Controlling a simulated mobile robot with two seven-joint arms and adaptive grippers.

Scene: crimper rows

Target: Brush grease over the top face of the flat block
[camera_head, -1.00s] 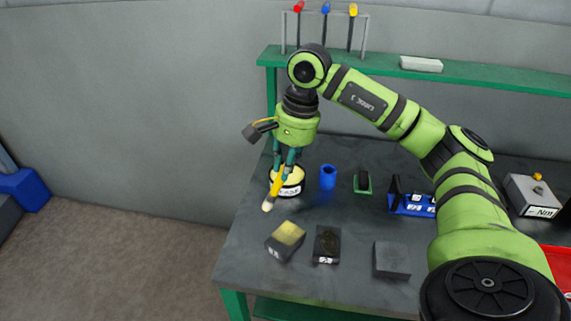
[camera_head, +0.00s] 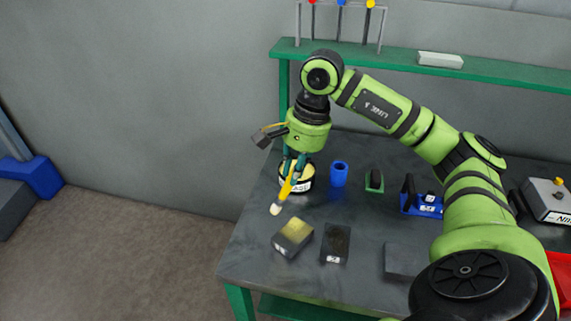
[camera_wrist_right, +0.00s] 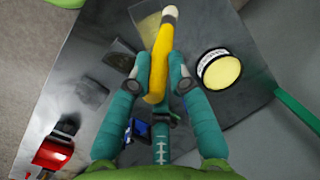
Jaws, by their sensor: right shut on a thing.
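My right gripper (camera_head: 294,163) is shut on a yellow-handled brush (camera_head: 285,187) with a pale tip. The brush slants down to the left, its tip above the table's left part and apart from the blocks. In the right wrist view the brush (camera_wrist_right: 158,68) lies between the two fingers (camera_wrist_right: 155,84). A dark flat block (camera_head: 293,236) with yellow smeared over its top lies just in front of the brush tip. Its yellowish top (camera_wrist_right: 147,29) shows partly behind the brush in the wrist view. A round labelled tin with a yellow top (camera_wrist_right: 221,69) stands beside the gripper. My left gripper is out of view.
A black block (camera_head: 335,243) and a grey block (camera_head: 402,260) lie to the right. Behind are a blue cup (camera_head: 339,174), a green-based item (camera_head: 374,182) and a blue holder (camera_head: 424,207). A green shelf (camera_head: 490,72) runs along the back.

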